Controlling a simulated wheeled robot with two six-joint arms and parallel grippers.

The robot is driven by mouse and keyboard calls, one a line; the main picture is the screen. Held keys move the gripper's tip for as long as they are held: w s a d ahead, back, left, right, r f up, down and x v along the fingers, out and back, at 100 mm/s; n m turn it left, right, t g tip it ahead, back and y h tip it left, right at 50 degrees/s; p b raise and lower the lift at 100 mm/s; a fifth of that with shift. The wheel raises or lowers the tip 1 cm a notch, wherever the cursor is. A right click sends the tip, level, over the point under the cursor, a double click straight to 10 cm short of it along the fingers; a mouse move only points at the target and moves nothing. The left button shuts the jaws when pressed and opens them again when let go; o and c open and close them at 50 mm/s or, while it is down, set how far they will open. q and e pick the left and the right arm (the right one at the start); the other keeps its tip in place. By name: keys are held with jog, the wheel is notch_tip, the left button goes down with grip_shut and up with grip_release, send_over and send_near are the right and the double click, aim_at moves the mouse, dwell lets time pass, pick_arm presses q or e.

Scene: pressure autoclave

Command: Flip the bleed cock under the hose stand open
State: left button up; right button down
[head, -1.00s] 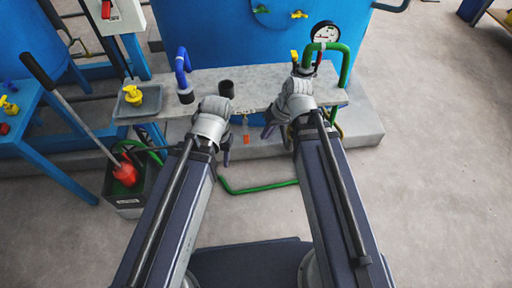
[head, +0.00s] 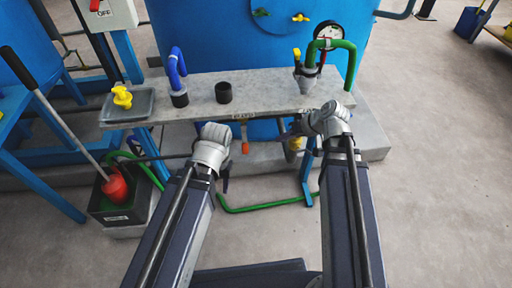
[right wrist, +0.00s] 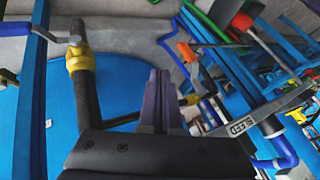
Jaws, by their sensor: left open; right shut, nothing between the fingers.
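The hose stand (head: 306,84) is a grey cone on the right of the bench, with a green hose arching over it. Below the bench there, a yellow cock body (head: 296,144) shows partly behind my right gripper (head: 289,130). The right wrist view shows a yellow fitting (right wrist: 79,60) with a grey lever (right wrist: 76,34), left of the right gripper's fingers (right wrist: 160,90) and apart from them. These fingers are shut and empty. A BLEED label (right wrist: 243,125) appears upside down at the right. My left gripper (head: 226,180) is open, below the bench's front edge.
The grey bench (head: 265,95) carries a blue bent pipe (head: 177,68), a black cup (head: 223,92) and a tray (head: 145,107). An orange handle (head: 246,148) hangs under its middle. A green pipe (head: 262,206) runs low in front. A pump box (head: 120,212) stands left.

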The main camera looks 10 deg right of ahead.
jog(key=shift+f, duration=0.1)
jog(key=w+a+f+b, duration=0.3)
jog(key=a+f+b, duration=0.4)
jog(key=a+b, duration=0.1)
jog(key=shift+w+a+f, duration=0.35)
jog(key=shift+w+f, duration=0.05)
jog(key=shift+f, duration=0.1)
